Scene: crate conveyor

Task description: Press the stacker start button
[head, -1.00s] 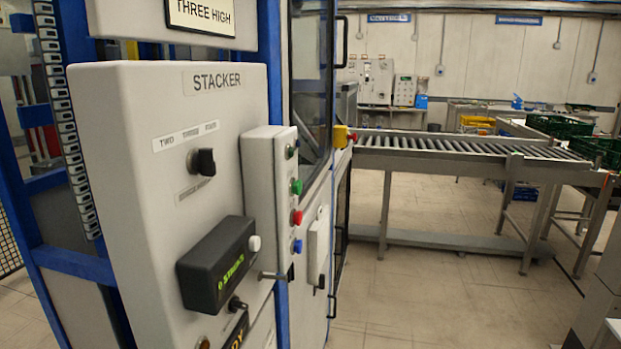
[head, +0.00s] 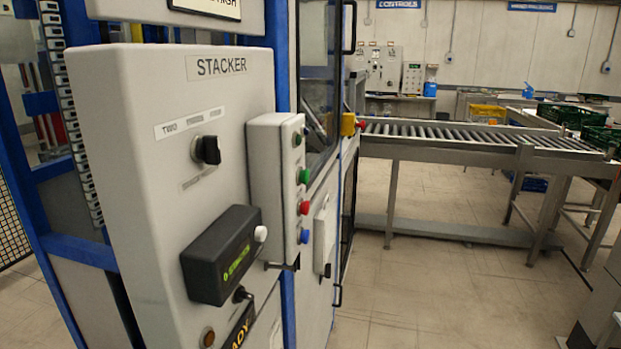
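The grey stacker control panel (head: 140,150) stands at the left, labelled STACKER, with a black rotary selector (head: 207,150) turned among positions marked on a label strip. On the narrow box (head: 268,175) at its right side are several buttons: a green button (head: 304,176), a red button (head: 304,208) and a blue button (head: 304,236), with a dark one at the top. Below the selector is a black display box (head: 221,256) with green text and a white knob (head: 261,234). Which button is the start button is not legible. Neither gripper shows.
A roller conveyor (head: 450,132) runs to the right, with green crates (head: 600,140) at its far end. A yellow box with a red button (head: 350,124) sits at the conveyor's near end. The tiled floor (head: 430,285) in front is clear.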

